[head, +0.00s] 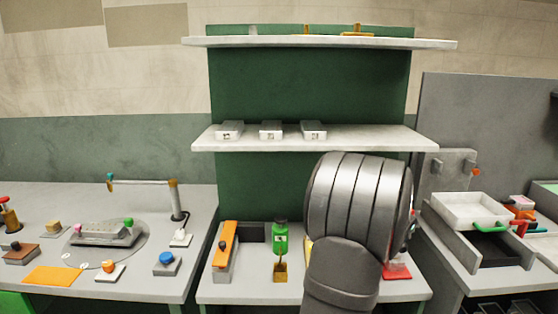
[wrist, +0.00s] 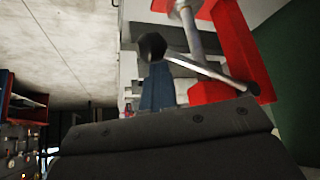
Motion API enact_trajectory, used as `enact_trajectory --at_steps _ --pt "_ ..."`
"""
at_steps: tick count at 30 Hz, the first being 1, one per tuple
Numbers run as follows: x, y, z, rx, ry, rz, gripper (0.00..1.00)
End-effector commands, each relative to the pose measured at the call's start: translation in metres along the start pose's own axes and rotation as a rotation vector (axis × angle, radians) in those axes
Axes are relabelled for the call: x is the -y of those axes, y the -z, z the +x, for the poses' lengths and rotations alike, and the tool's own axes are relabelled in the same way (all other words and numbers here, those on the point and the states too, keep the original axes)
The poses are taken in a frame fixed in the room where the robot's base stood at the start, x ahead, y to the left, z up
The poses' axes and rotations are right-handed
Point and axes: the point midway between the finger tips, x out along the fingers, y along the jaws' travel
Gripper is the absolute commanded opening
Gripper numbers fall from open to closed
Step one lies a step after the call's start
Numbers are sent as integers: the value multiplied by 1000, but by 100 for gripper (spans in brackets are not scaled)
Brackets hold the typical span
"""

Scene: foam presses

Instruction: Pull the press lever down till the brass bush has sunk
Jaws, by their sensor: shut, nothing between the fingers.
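A red press (wrist: 240,45) fills the upper right of the wrist view. Its lever (wrist: 205,70) is a bright metal rod with a black ball knob (wrist: 151,46) at its left end, and it slopes down to the right to a pivot on the frame. My gripper (wrist: 170,135) shows as a dark grey body across the bottom of the wrist view. It is shut and empty, below and apart from the knob. In the head view my arm hides most of the press, and only its red base (head: 397,270) shows. I cannot make out the brass bush.
A shelf (head: 370,140) with several small boxes is above. The left bench holds several small fixtures.

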Motion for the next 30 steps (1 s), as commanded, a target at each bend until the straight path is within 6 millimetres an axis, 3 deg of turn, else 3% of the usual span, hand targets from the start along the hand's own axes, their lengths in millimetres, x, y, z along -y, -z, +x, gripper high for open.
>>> enact_trajectory --at_steps 21,30 --pt "-12 15 -33 -5 1 0 0" --pt "-14 16 -36 -5 1 0 0"
